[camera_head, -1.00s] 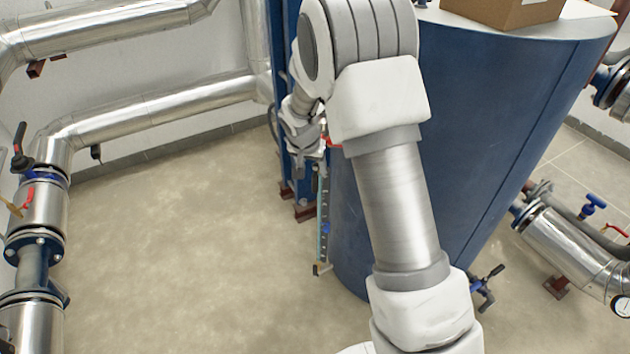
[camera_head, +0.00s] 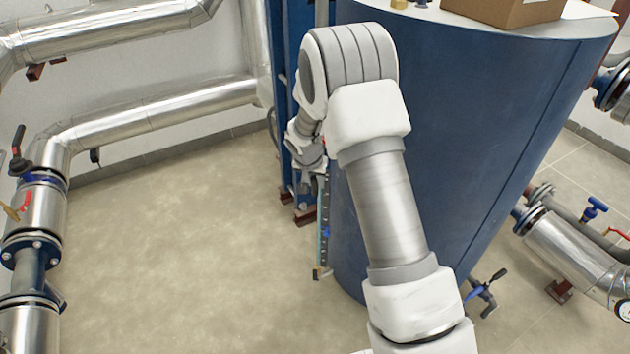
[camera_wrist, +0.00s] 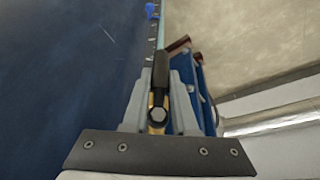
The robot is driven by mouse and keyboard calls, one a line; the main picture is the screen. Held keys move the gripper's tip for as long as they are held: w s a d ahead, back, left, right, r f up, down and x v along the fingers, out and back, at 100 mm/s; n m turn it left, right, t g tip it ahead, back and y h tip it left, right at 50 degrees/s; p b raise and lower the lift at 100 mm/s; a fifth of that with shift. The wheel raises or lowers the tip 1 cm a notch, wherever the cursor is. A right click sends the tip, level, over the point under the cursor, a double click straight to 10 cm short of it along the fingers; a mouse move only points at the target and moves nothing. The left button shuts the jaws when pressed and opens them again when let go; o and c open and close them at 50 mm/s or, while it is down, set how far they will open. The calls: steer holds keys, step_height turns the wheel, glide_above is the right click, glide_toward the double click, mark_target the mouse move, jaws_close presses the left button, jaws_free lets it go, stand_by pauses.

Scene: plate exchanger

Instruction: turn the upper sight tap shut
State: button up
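The sight gauge is a thin upright strip (camera_head: 323,215) with a blue part (camera_head: 326,232), on the left side of the blue tank in the head view. Its upper end is hidden behind my wrist. In the wrist view, the upper sight tap (camera_wrist: 158,115) shows as a dark lever over brass-coloured metal. It lies between the two grey fingers of my gripper (camera_wrist: 159,84), which flank it closely. Whether they press on it cannot be told. The gauge strip (camera_wrist: 155,45) runs away beyond the fingertips to a blue part (camera_wrist: 152,10).
The large blue tank (camera_head: 460,130) stands right beside the gauge. Blue frame plates with brown feet (camera_head: 305,214) are close on its other side. Silver pipes (camera_head: 150,110) run along the left wall. The floor (camera_head: 180,240) left of the gauge is clear.

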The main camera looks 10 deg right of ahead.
jaws_close()
stand_by(0.9)
stand_by(0.4)
steer(key=shift+s+d+g+h+b, duration=0.1)
steer(key=shift+g+h+b, duration=0.4)
steer(key=shift+h, duration=0.4)
steer(key=shift+s+d+r+n+g+h+b, duration=0.2)
steer(key=shift+d+r+n+g+h+b, duration=0.45)
steer(key=shift+h, duration=1.7)
steer(key=shift+s+d+r+n+g+h+b, duration=0.35)
steer(key=shift+n+g+h+b, duration=0.6)
steer(key=shift+h, duration=1.45)
steer(key=shift+s+d+r+n+g+h+b, duration=0.1)
steer(key=shift+d+r+n+g+h+b, duration=0.5)
steer(key=shift+h, duration=1.75)
steer(key=shift+a+r+b, duration=0.15)
steer(key=shift+a+b, duration=0.1)
steer(key=shift+b, duration=0.2)
